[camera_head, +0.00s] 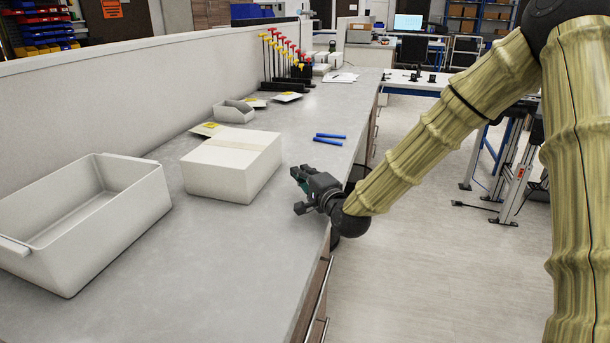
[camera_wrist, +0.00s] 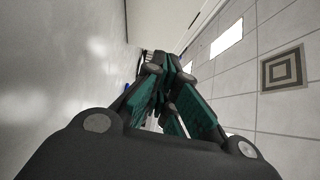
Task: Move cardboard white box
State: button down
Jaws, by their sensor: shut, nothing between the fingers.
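The white cardboard box (camera_head: 232,165) sits closed on the grey counter, left of the middle in the head view. My gripper (camera_head: 300,190) is at the counter's right edge, to the right of the box and apart from it. In the wrist view my gripper (camera_wrist: 165,75) shows dark fingers with green pads drawn together, with nothing between them.
An open grey bin (camera_head: 150,195) stands left of the box. A small grey tray (camera_head: 234,112), two blue pens (camera_head: 329,138) and a rack of red and yellow tools (camera_head: 285,62) lie farther back. A low wall (camera_head: 60,110) borders the counter.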

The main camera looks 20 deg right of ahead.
send_near(272, 157)
jog(key=w+d, duration=0.1)
jog(key=d, duration=0.1)
jog(key=shift+w+d+p, duration=0.3)
jog(key=shift+w+p, duration=0.05)
jog(key=shift+p, duration=0.05)
jog(key=shift+w+a+p, duration=0.35)
jog(key=shift+w+a, duration=0.55)
jog(key=shift+a, duration=0.1)
jog(key=shift+w+a, duration=0.45)
jog(key=shift+a, duration=0.25)
